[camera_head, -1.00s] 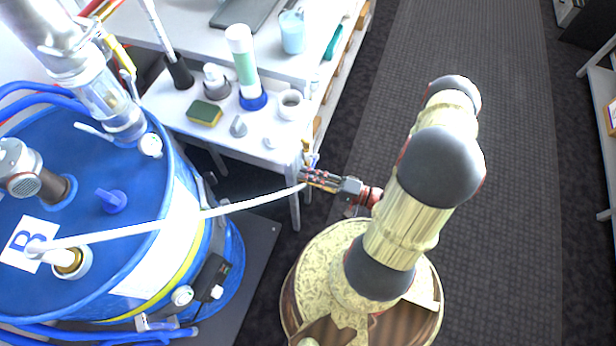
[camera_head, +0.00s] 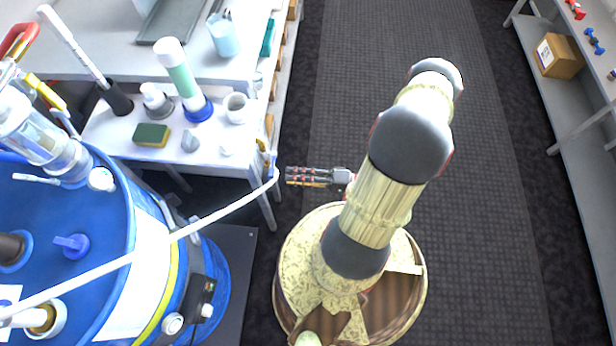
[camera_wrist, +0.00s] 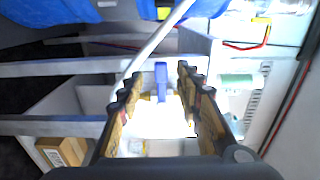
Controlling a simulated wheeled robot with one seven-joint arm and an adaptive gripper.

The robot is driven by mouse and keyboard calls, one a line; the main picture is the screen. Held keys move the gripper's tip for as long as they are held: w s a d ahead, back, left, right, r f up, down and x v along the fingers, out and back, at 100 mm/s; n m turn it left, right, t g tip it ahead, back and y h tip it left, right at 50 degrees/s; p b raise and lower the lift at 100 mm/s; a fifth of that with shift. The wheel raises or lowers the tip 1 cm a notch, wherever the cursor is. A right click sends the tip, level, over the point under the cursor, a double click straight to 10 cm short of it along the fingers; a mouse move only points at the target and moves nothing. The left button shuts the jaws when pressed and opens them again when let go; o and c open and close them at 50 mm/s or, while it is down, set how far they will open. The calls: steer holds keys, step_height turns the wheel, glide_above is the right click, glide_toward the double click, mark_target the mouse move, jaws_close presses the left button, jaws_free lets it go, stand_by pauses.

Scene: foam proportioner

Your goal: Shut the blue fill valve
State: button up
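A small blue lever (camera_wrist: 161,82), which looks like the fill valve's handle, stands upright in the wrist view, just beyond and between my fingertips. In the head view a small blue part (camera_head: 274,160) shows at the bench's right edge, by the end of the white hose (camera_head: 222,211); I cannot tell for sure that it is the same lever. My gripper (camera_head: 290,176) is just right of the hose end.
The blue drum (camera_head: 105,215) stands at left, with another blue handle (camera_head: 72,243) on its lid. The white bench (camera_head: 220,165) holds a sponge (camera_head: 152,135), a tall bottle (camera_head: 182,80) and a mug (camera_head: 237,107). The white hose crosses the wrist view.

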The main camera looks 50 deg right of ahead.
steer(key=shift+v, duration=2.1)
steer(key=shift+r, duration=0.1)
steer(key=a+r+n+g+h, duration=0.3)
steer(key=a+r, duration=0.1)
steer(key=r, duration=0.9)
steer(key=w+a+r+n+g+h, duration=0.1)
steer(key=a+r+n+g+h, duration=0.1)
steer(key=r, duration=1.1)
steer(key=a+r+n+g+h, duration=0.3)
steer(key=a+r+n+h, duration=0.2)
steer(key=r, duration=0.8)
steer(key=a+h, duration=0.1)
steer(key=a, duration=0.2)
steer(key=shift+w+g+p, duration=0.3)
steer(key=shift+w+p, duration=0.05)
steer(key=shift+r, duration=0.15)
